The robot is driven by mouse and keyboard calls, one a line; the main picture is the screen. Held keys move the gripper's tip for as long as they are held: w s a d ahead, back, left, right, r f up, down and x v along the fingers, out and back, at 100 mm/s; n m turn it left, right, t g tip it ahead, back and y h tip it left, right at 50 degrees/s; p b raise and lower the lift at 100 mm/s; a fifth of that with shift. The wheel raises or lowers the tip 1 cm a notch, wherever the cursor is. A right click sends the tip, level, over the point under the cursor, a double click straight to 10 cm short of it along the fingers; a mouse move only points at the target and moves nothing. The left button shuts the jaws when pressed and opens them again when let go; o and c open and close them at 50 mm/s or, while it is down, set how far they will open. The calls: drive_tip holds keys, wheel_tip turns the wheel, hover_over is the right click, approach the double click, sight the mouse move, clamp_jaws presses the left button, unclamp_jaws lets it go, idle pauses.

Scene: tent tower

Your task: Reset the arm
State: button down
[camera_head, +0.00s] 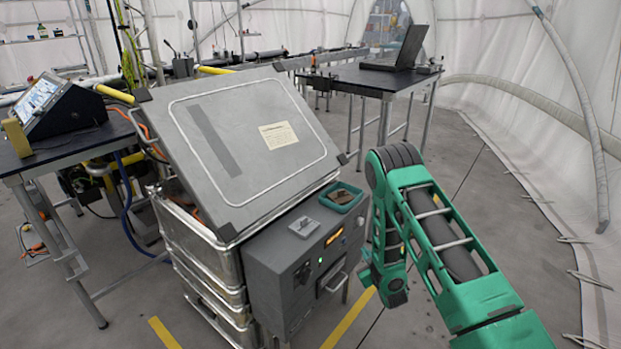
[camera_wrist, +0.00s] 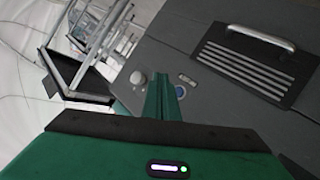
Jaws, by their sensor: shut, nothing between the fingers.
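My green arm (camera_head: 440,235) reaches in from the lower right in the head view, bent at an elbow near the middle, with its lower part hanging down just right of the grey control box (camera_head: 300,265). In the wrist view my gripper (camera_wrist: 166,85) shows as green fingers, shut together with nothing between them. Behind the fingers is a dark grey panel (camera_wrist: 225,30) with a handle, a vent, a knob and a blue button. I cannot tell whether the fingers touch it.
A large grey case (camera_head: 235,145) with a sloped lid stands beside the control box, on which a small green tray (camera_head: 341,197) sits. A table with a laptop (camera_head: 400,50) is behind. A table with a screen (camera_head: 45,105) is at left. Floor at right is mostly clear.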

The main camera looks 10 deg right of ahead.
drive_tip(key=d+r+m+g+h, duration=0.3)
drive_tip(key=d+r, duration=0.6)
drive_tip(key=r, duration=0.2)
drive_tip(key=s+d+r+m+g+h, duration=0.2)
drive_tip(key=s+d+r+m+g, duration=0.2)
drive_tip(key=s+d+r, duration=0.6)
drive_tip(key=s+r+m+g, duration=0.1)
drive_tip(key=s+r, duration=0.2)
drive_tip(key=s, duration=0.4)
drive_tip(key=s+a+r+m+g+y, duration=0.1)
drive_tip(key=s+r+g, duration=0.1)
drive_tip(key=s+r, duration=0.3)
drive_tip(key=s+r+m+g, duration=0.1)
drive_tip(key=s+r, duration=0.1)
drive_tip(key=s, duration=0.6)
drive_tip(key=s+a+r+m+g+y, duration=0.1)
drive_tip(key=s+a+r, duration=0.1)
drive_tip(key=s, duration=0.8)
drive_tip(key=s+a+r+m+g+y, duration=0.1)
drive_tip(key=s+a+r+g+y, duration=0.1)
drive_tip(key=s, duration=0.8)
drive_tip(key=a+r, duration=0.1)
drive_tip(key=a, duration=0.1)
drive_tip(key=shift+s+a+y, duration=0.3)
drive_tip(key=shift+s, duration=0.1)
drive_tip(key=shift+r, duration=0.1)
drive_tip(key=shift+w+f+g, duration=0.25)
drive_tip(key=shift+w+g, duration=0.05)
drive_tip(key=shift+w, duration=0.35)
